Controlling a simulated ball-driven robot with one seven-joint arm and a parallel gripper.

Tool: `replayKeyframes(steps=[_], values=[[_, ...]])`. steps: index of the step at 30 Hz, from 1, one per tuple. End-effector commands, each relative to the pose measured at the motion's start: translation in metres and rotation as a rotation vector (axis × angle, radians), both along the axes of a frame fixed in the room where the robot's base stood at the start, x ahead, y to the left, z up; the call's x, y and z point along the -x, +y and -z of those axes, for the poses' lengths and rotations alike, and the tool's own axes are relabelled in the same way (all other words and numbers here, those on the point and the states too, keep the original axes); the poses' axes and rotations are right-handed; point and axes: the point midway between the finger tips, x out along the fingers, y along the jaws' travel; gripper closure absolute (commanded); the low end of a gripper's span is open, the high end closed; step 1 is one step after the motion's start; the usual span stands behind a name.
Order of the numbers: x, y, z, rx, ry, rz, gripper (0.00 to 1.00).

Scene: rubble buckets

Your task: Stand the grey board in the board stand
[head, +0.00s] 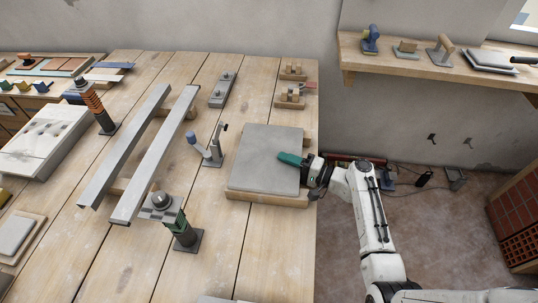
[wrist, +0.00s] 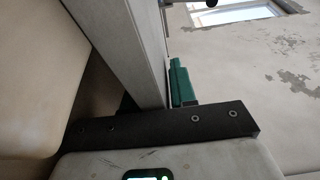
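The grey board (head: 262,143) is a square slab lying flat on wooden battens (head: 255,197) near the table's right edge. My gripper (head: 290,158) is at the board's right side, with one green finger over its top face. In the wrist view, the board's edge (wrist: 140,45) lies between the fingers. One green finger (wrist: 180,84) is close beside one face; the other finger is mostly hidden, so I cannot tell whether they press on the board. Two pairs of small wooden blocks (head: 291,97) behind the board look like the board stand.
A post with a blue knob (head: 205,147) stands just left of the board. A wall shelf (head: 440,66) is behind at right.

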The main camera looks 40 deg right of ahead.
Motion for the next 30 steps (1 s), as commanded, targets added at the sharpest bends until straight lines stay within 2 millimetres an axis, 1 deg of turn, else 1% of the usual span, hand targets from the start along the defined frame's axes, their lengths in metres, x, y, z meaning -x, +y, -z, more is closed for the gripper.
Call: replayKeyframes(steps=[1, 6, 8, 26, 30], values=[[0.0001, 0.0, 0.0, 0.0, 0.0, 0.0, 0.79], [0.0002, -0.0002, -0.0002, 0.0, 0.0, 0.0, 0.95], [0.0002, -0.0002, -0.0002, 0.0, 0.0, 0.0, 1.0], [-0.0004, -0.0007, -0.0024, 0.001, -0.004, 0.0, 1.0], [-0.0006, -0.0004, -0.0059, 0.002, -0.004, 0.0, 1.0]])
